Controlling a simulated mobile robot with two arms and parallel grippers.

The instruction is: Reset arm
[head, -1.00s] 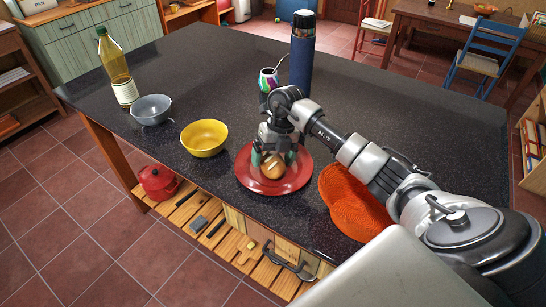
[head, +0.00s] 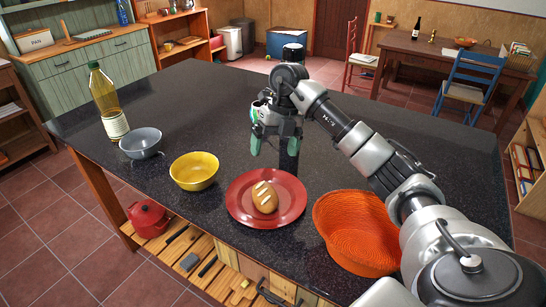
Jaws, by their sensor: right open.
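My right gripper (head: 273,146) is raised above the counter, behind and above the red plate. Its two green-tipped fingers are apart with nothing between them. A bread roll (head: 264,197) with pale score marks lies on the red plate (head: 240,212), apart from the gripper. My right arm comes in from the right side of the head view. My left gripper does not show.
An orange basket (head: 350,235) stands right of the plate, below my arm. A yellow bowl (head: 194,171), a grey bowl (head: 141,143) and an oil bottle (head: 108,105) stand to the left. The dark counter (head: 200,95) is clear at the back left.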

